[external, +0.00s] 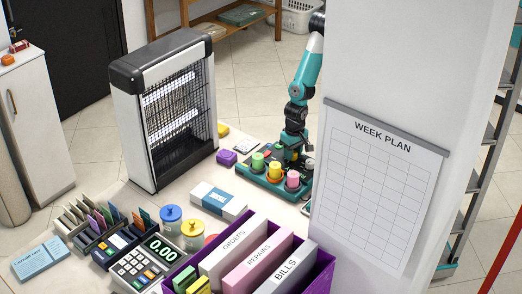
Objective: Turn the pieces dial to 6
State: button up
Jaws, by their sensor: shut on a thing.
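A teal unit (248,178) with several coloured upright cylinders stands at the back right of the counter. My gripper (290,154) points down at the rear of the unit, just behind the cylinders. It is shut on a part there, but the fingertips and what they hold are too small and partly hidden.
A white pillar (400,60) with a week plan sheet (380,185) stands close on the right. A tall black-and-white heater-like appliance (170,110) stands left. A blue-and-white box (218,201), purple file box (325,265), jars and a till (143,264) crowd the front.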

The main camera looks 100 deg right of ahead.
jog(key=o, duration=0.9)
jog(key=shift+o, duration=0.2)
notch_tip(320, 180, up, 17)
jog(key=shift+s+d+r, duration=0.15)
jog(key=shift+s+r, duration=0.05)
jog(key=shift+s, duration=0.05)
jog(key=s+d+r+n+y, duration=0.2)
jog(key=s+d+n, duration=0.4)
jog(key=n, duration=0.3)
jog(key=s+d+r+n+y, duration=0.2)
jog(key=s+d+r+n, duration=0.2)
jog(key=s+d+n, duration=0.3)
jog(key=n, duration=0.2)
jog(key=shift+s+r+n, duration=0.3)
jog(key=shift+s+r, duration=0.05)
